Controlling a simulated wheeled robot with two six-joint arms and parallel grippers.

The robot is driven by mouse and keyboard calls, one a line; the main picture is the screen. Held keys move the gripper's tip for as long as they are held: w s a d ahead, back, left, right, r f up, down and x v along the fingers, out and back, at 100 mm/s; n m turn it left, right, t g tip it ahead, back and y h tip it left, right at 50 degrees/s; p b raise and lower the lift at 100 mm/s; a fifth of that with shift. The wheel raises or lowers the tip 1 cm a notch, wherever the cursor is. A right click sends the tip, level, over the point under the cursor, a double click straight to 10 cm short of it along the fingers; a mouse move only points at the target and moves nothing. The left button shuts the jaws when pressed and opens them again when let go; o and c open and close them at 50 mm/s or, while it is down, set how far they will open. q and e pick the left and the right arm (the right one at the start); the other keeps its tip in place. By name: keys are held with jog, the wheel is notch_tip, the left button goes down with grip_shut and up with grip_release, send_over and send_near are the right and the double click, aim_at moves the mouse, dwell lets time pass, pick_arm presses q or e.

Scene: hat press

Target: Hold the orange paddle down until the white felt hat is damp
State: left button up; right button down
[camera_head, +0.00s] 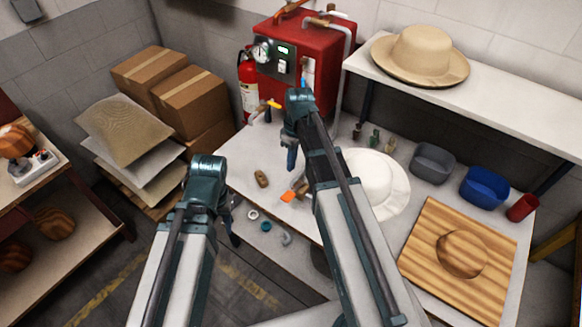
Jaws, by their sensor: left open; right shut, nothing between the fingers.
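The white felt hat (382,183) lies on the white worktable (236,178), its left side hidden behind my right arm. I cannot tell from its look whether it is damp. The orange paddle (288,197) shows as a small orange tab left of the hat, close to my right forearm. My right gripper (291,160) points down above and behind the paddle, apart from it in the picture. It is shut and empty, and partly hidden by its arm. My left gripper (234,230) is at the table's left edge, open and empty, mostly hidden behind its wrist.
A red boiler (323,52) with a gauge stands at the back. A striped wooden board (487,287) with a dome, a grey bin (433,163), a blue bin (484,188) and a red cup (522,207) are right. A tan hat (420,52) sits on the shelf. Small items lie near the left gripper.

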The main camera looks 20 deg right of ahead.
aim_at(286, 197)
jog(key=f+b, duration=0.4)
jog(key=a+f+b, duration=0.1)
jog(key=f+b, duration=0.3)
jog(key=s+f+b, duration=0.1)
jog(key=f+b, duration=0.3)
jog(key=shift+a+f, duration=0.25)
jog(key=shift+f, duration=0.05)
jog(key=shift+s, duration=0.1)
jog(key=shift+s+a+f+t+h+b, duration=0.3)
jog(key=shift+f+t+h+b, duration=0.15)
jog(key=shift+f+b, duration=0.2)
jog(key=shift+s+a+f+t+h+b, duration=0.25)
jog(key=shift+f+t+h+b, duration=0.1)
jog(key=shift+f+h+b, duration=0.2)
jog(key=shift+w+d+r, duration=0.1)
jog(key=shift+w+r, duration=0.05)
jog(key=shift+w, duration=0.05)
dwell(5.0)
